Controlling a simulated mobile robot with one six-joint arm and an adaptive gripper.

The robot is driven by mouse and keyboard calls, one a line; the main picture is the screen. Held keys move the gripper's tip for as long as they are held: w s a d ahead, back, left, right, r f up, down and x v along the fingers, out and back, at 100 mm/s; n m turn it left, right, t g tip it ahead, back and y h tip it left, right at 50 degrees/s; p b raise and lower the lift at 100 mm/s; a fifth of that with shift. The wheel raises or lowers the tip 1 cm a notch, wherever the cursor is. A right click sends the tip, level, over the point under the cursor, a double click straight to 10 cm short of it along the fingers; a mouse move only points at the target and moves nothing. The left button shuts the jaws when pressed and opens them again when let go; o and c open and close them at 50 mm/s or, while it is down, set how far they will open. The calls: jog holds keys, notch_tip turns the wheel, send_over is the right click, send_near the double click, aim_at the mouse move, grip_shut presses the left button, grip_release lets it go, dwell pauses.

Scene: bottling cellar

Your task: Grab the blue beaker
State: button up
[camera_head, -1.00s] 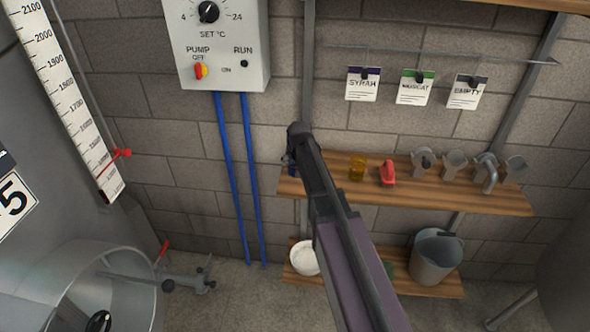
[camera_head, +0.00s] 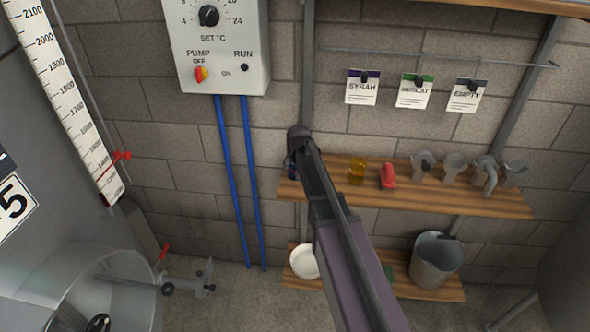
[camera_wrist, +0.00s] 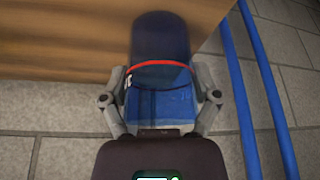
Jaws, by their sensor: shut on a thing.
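The blue beaker (camera_wrist: 160,38) is in the wrist view, dark blue above and brighter blue below a red band. It is against the end of the wooden shelf. My gripper (camera_wrist: 162,82) has one finger on each side of the beaker and is shut on it near the red band. In the head view my dark arm covers most of the beaker, and only a small dark blue part (camera_head: 291,168) shows at the shelf's left end. I cannot tell whether the beaker still rests on the shelf.
The wooden shelf (camera_head: 440,200) also bears a yellow item (camera_head: 357,170), a red item (camera_head: 388,177) and several grey fittings. Two blue pipes (camera_head: 240,180) run down the wall left of it. A lower shelf holds a white bowl (camera_head: 304,262) and a grey bucket (camera_head: 436,262).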

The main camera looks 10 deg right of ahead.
jog(key=shift+r, duration=0.15)
notch_tip(320, 180, up, 4)
jog(key=p, duration=0.4)
jog(key=s+d+p, duration=0.1)
jog(key=s+d, duration=0.2)
jog(key=s, duration=1.2)
jog(key=shift+s+d+r, duration=0.15)
jog(key=shift+s+r, duration=0.15)
jog(key=shift+s, duration=0.05)
